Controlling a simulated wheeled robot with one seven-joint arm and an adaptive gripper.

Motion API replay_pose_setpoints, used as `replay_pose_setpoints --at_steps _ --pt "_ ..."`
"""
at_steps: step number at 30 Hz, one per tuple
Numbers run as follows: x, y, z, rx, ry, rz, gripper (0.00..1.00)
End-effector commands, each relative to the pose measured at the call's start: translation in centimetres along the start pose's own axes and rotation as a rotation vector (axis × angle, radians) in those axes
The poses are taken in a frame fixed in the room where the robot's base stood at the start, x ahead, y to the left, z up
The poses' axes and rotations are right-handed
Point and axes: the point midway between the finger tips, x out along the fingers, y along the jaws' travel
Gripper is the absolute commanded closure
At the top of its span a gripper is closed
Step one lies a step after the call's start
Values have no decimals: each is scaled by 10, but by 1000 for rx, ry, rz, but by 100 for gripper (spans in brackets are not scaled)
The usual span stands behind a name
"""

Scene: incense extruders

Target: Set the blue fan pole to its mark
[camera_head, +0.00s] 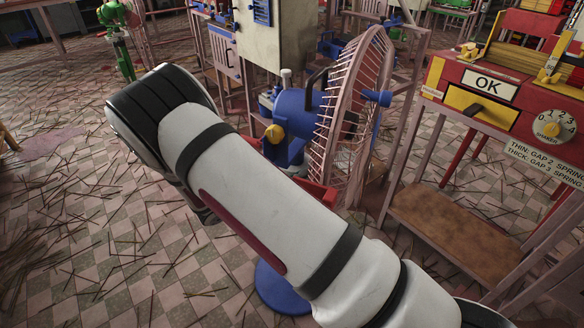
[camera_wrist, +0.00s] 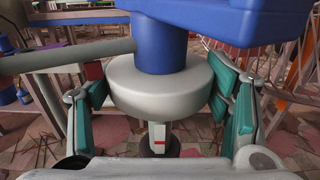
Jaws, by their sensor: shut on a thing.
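The fan shows in the head view with a blue motor housing (camera_head: 292,112), a pinkish wire cage (camera_head: 350,110) and a round blue foot (camera_head: 282,288). My arm hides most of its pole and my gripper there. In the wrist view, the blue pole (camera_wrist: 158,48) rises from a thick pale grey collar (camera_wrist: 160,88). Below the collar is a narrower light shaft with a red mark (camera_wrist: 159,133). My gripper (camera_wrist: 160,96) has its teal-padded fingers on both sides of the collar, shut on it. The lower shaft enters a dark piece, partly hidden by my gripper.
A red machine (camera_head: 490,95) with an "OK" sign and dial stands on a pink-framed stand at right. A pale cabinet (camera_head: 275,38) stands behind the fan. Sticks litter the tiled floor (camera_head: 110,245).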

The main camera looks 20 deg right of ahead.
Motion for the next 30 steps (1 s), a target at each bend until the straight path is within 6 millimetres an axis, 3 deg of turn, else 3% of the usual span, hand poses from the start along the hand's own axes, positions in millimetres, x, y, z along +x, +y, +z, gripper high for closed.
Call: replay_pose_setpoints --at_steps 1,12,23,24,26,30 --pt "0 1 14 1 -3 2 79" --pt "0 1 68 0 -4 1 79" --pt "0 1 70 0 -5 1 79" --pt "0 1 70 0 -4 1 24" --pt "0 1 70 0 -4 1 11" --pt "0 0 69 0 -3 1 9"
